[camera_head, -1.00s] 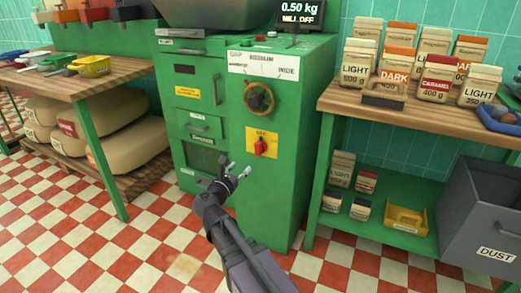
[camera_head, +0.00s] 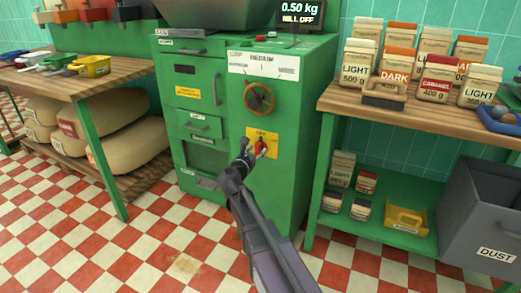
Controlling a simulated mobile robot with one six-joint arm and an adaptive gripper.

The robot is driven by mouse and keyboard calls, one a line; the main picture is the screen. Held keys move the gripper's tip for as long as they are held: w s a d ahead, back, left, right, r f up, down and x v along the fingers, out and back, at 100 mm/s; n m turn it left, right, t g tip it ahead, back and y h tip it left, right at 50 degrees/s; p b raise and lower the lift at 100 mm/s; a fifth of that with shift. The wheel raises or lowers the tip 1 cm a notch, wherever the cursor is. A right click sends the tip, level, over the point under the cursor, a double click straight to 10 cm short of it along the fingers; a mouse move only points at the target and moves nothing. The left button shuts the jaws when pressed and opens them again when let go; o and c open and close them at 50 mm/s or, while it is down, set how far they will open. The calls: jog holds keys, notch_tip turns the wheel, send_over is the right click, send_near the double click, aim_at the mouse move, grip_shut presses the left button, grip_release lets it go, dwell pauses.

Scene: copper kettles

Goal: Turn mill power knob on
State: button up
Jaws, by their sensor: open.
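The green mill (camera_head: 285,185) stands in the middle of the view. Its red power knob (camera_head: 262,146) sits on a yellow plate (camera_head: 272,141) on the front face, partly hidden by my gripper. My gripper (camera_head: 254,150) is open, with its fingers at the knob's left side; I cannot tell whether they touch or surround it. The display (camera_head: 299,13) on top reads "0.50 kg" and "MILL OFF".
A round handwheel (camera_head: 258,97) sits above the knob under a white scale label. A wooden bench (camera_head: 400,110) with several bags stands at the right, a grey dust bin (camera_head: 482,215) beside it. Sacks (camera_head: 125,143) lie under the left table. The checkered floor in front is clear.

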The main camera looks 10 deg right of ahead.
jog(key=shift+w+d, duration=0.3)
jog(key=shift+w, duration=0.1)
